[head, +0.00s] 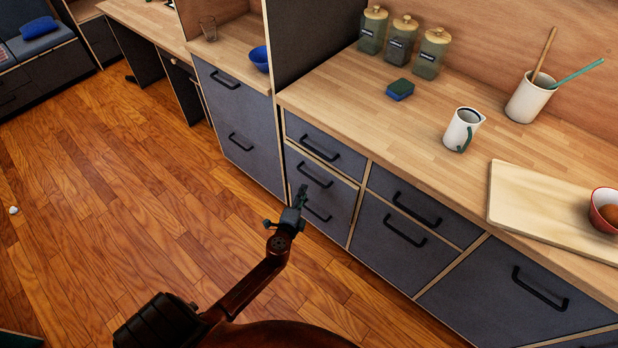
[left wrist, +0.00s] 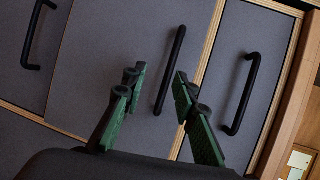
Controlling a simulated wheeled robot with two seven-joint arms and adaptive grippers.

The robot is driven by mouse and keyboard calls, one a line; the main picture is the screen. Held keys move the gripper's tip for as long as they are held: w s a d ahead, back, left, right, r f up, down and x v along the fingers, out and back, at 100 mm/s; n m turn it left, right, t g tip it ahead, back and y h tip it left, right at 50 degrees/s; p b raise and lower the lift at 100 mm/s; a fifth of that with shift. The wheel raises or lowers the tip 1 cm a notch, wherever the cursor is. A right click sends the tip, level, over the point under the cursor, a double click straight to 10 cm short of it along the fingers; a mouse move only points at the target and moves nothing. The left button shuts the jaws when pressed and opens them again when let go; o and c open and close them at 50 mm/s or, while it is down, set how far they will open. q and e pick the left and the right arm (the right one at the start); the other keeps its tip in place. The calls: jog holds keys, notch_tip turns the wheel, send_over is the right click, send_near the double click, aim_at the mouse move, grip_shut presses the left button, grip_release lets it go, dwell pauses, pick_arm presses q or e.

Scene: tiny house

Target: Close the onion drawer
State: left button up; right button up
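A narrow stack of grey drawers with black bar handles stands in the kitchen counter: a top drawer (head: 324,142), a middle drawer (head: 334,190) and a lower front with a handle (head: 316,212). No label or onion shows, so I cannot tell by sight which is the onion drawer. The fronts look shut or nearly shut. My left gripper (head: 301,194) is in front of the middle drawer. In the left wrist view its green-padded fingers (left wrist: 158,72) are apart, with the middle handle (left wrist: 171,70) seen between them; contact is unclear. My right gripper is out of view.
More drawers (head: 408,222) continue to the right. The worktop above holds jars (head: 402,42), a sponge (head: 400,90), a white mug (head: 462,130), a utensil cup (head: 528,100) and a cutting board (head: 535,205) with a red bowl (head: 606,210). The wooden floor (head: 120,190) at left is mostly clear.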

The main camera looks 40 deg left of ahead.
aim_at(311, 177)
pick_arm(q)
jog(key=shift+m+t, duration=0.3)
jog(key=x, duration=0.2)
jog(key=r+b+x, duration=0.1)
jog(key=x, duration=0.2)
jog(key=d+x, duration=0.1)
jog(key=x, duration=0.2)
jog(key=shift+w+a+r+b, duration=0.15)
jog(key=shift+w+b, duration=0.15)
jog(key=shift+w, duration=0.15)
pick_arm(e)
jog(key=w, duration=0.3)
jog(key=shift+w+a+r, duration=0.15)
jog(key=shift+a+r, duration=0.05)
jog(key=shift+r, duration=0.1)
pick_arm(q)
grip_shut()
